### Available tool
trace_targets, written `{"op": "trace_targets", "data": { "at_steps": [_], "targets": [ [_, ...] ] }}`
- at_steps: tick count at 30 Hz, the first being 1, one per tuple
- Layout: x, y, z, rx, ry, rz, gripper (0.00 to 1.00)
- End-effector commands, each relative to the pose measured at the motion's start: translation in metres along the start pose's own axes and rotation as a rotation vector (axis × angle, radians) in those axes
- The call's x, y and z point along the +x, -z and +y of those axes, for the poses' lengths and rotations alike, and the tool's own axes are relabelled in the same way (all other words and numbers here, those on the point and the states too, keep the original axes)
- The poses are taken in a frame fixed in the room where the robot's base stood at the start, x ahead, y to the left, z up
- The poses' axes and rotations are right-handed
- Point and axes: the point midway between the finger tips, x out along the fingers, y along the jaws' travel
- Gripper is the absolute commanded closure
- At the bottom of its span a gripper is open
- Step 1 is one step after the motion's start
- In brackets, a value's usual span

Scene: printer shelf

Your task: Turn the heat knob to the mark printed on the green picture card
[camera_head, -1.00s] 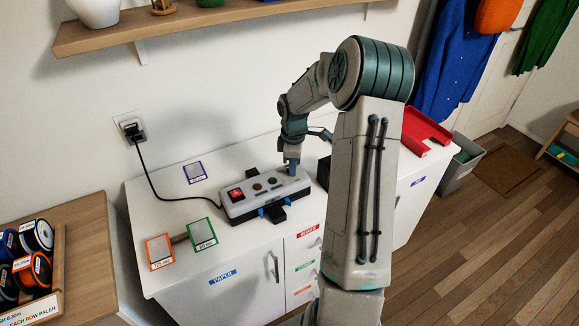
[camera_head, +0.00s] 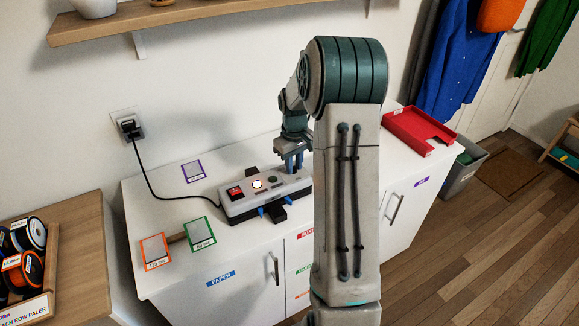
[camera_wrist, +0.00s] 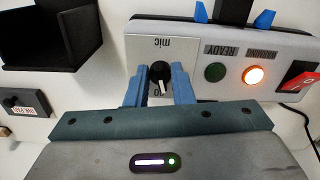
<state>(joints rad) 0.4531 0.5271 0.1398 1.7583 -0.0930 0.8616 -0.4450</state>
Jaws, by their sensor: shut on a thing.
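A pale grey machine (camera_head: 235,208) stands on the white cabinet, with a black knob with a white pointer line (camera_wrist: 160,75) at one end of its panel. My gripper is shut on the knob, a blue finger on each side in the wrist view (camera_wrist: 158,90); in the head view it reaches down onto the machine's right end (camera_head: 293,163). The pointer aims toward the gripper body; numbers around the knob are mostly hidden by the fingers. The green-framed picture card (camera_head: 200,233) stands at the cabinet's front left; its printed mark is too small to read surely.
An orange-framed card (camera_head: 155,250) and a purple-framed card (camera_head: 194,171) are nearby. A black cord runs to the wall socket (camera_head: 130,127). A red tray (camera_head: 420,130) is right.

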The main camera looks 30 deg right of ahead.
Motion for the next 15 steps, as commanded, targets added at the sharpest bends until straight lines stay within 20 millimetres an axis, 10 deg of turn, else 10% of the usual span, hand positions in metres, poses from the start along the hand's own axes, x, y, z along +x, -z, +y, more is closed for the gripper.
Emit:
{"op": "trace_targets", "data": {
  "at_steps": [15],
  "targets": [
    [0.0038,-0.0043,-0.0010,0.096,0.004,-0.015,1.00]
  ]
}}
